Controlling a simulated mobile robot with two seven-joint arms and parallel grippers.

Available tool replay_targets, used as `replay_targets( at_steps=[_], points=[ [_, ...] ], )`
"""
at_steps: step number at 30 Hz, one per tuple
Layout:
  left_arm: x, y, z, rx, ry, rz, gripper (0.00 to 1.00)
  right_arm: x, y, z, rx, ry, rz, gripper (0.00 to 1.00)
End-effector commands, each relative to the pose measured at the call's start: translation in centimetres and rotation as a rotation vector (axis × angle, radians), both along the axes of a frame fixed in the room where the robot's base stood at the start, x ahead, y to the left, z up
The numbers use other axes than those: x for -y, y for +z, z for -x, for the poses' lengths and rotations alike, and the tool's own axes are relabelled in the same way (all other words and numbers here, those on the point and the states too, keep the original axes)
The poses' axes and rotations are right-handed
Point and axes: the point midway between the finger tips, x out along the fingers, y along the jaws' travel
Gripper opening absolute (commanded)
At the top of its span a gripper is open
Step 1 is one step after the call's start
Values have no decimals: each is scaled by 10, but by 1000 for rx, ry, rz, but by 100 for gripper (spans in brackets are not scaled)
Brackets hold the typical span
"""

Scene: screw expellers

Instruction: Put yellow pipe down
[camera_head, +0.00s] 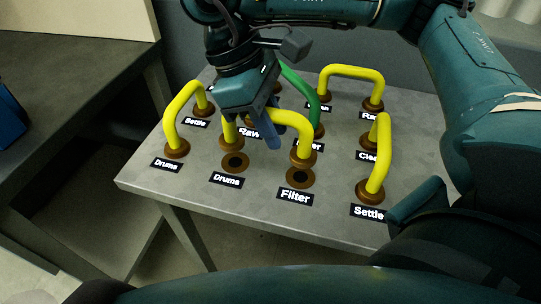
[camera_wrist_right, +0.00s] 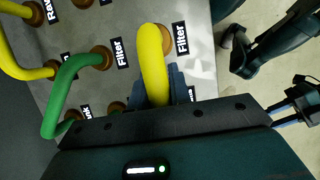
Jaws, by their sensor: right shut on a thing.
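My right gripper (camera_head: 270,137) points down and is shut on the top bar of a yellow pipe (camera_head: 293,119). The brown end flanges of this pipe hang just above two brown sockets, one labelled Drums (camera_head: 235,162) and one labelled Filter (camera_head: 299,177). A small gap shows at both ends. In the right wrist view the yellow pipe (camera_wrist_right: 152,62) runs between the dark fingers, with one end near a Filter label (camera_wrist_right: 181,38). The pipe's middle is partly hidden by the gripper. My left gripper (camera_wrist_right: 284,117) seems to show small at the right of the wrist view; its jaws are unclear.
Other yellow pipes stand at the left (camera_head: 181,112), back (camera_head: 352,71) and right (camera_head: 382,153) of the grey table (camera_head: 200,185). A green pipe (camera_head: 303,88) stands close behind the held one. A dark counter (camera_head: 60,90) is at the left.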

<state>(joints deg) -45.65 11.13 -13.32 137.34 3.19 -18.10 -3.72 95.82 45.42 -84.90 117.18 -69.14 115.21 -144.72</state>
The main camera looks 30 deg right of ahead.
Motion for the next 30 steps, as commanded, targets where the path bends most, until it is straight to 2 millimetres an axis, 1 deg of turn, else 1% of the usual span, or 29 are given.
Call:
replay_targets(
  at_steps=[1, 4, 9, 11, 19, 23, 24, 30],
  points=[
    [1, -4, 0, -1, -6, -5, 40, 0, -7, 0, -1, 0, -1, 0],
    [3, -7, -1, -2, -10, -11, 40, 0, -15, 0, 0, -1, -1, 0],
    [5, -19, -1, -9, -22, -30, 40, 0, -40, 0, -1, -2, -1, 0],
    [6, -21, -2, -12, -28, -39, 40, 0, -46, 0, 0, -2, 0, 0],
    [7, -19, -5, -4, -35, -45, 40, 0, -47, 0, 3, -4, -1, 0],
    [8, -23, -5, -4, -36, -47, 40, 0, -51, -1, 3, -4, 0, 0],
    [8, -22, -5, -6, -37, -48, 40, 0, -51, 0, 3, -4, 0, 21],
    [9, -22, -4, -8, -39, -48, 40, 0, -50, 0, 3, -4, 0, 38]
  ],
)
